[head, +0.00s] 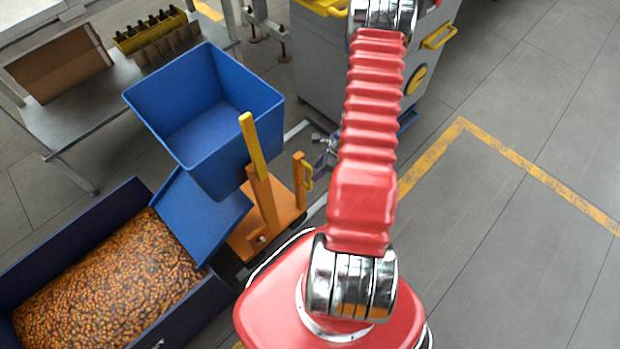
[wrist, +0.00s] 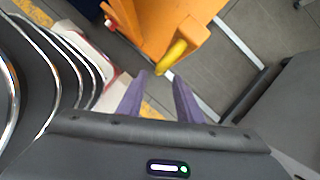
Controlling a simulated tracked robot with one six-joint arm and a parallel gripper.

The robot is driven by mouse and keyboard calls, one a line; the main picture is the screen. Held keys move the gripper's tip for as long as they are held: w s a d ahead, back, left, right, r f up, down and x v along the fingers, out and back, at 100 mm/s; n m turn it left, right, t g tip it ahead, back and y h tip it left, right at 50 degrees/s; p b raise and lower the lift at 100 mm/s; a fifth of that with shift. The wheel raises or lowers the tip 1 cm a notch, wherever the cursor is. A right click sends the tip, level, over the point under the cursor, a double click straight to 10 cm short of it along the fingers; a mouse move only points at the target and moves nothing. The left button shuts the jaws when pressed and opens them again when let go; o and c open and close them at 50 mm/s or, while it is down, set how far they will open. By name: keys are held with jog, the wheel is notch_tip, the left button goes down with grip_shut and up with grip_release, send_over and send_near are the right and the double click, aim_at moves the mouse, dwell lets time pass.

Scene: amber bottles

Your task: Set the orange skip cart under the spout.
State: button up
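The orange skip cart (head: 272,222) stands at the centre left in the head view, with orange uprights and a yellow bar. A small yellow handle (head: 309,176) is on its right upright. In the wrist view the orange upright (wrist: 165,22) and yellow handle (wrist: 172,54) are just beyond my fingertips. My gripper (wrist: 161,79) is open, its purple fingers apart with nothing clearly between them. In the head view my gripper (head: 325,157) is partly hidden by my arm, close to the handle. I cannot tell which part is the spout.
A blue tub (head: 165,105) and sloping blue panel (head: 195,218) adjoin the cart. A dark blue bin (head: 95,222) of amber pieces is at lower left. A table (head: 90,110) holds a cardboard box (head: 60,65). A grey cabinet (head: 318,60) stands behind. Floor at right is clear.

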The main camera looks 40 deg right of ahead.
jog(key=shift+x, duration=3.7)
jog(key=shift+s+d, duration=0.1)
grip_shut()
